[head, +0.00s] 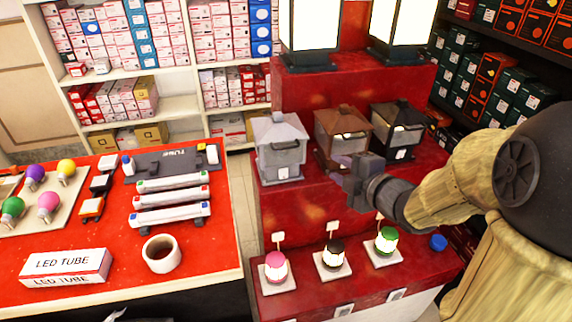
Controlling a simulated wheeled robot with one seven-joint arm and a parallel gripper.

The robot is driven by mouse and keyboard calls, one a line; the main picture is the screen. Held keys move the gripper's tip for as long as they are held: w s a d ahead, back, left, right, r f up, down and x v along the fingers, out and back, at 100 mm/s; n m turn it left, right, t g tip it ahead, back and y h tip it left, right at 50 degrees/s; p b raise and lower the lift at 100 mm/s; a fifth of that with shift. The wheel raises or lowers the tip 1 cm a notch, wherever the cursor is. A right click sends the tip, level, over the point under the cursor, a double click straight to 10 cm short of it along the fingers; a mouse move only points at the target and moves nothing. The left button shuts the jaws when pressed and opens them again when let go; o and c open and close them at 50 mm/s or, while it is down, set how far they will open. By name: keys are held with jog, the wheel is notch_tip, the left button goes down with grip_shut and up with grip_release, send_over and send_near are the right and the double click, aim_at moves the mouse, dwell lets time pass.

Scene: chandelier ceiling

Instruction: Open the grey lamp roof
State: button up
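The grey lamp (281,160) stands on the middle step of the red display. Its pitched grey roof (279,128) sits down on the body and looks closed. My gripper (345,174) is to the right of the grey lamp, in front of the brown lamp (338,140). A gap shows between it and the grey lamp. The brown lamp's lower part is partly hidden by my gripper. The fingertips are small and dark, so I cannot tell whether they are open or shut.
A black lamp (398,128) stands right of the brown one. Small pink, black and green lamps (386,240) stand on the lower step. Two large lit lanterns (311,32) stand above. A red table (110,215) with bulbs and tubes is at left, across a narrow floor gap.

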aim_at(287, 148)
jog(key=a+n+y, duration=0.1)
jog(key=s+n+y, duration=0.1)
jog(key=n, duration=0.1)
jog(key=shift+a, duration=0.35)
jog(key=shift+w, duration=0.1)
jog(key=x, duration=1.7)
jog(key=shift+a+f, duration=0.15)
jog(key=shift+a, duration=0.05)
jog(key=shift+f, duration=0.1)
grip_shut()
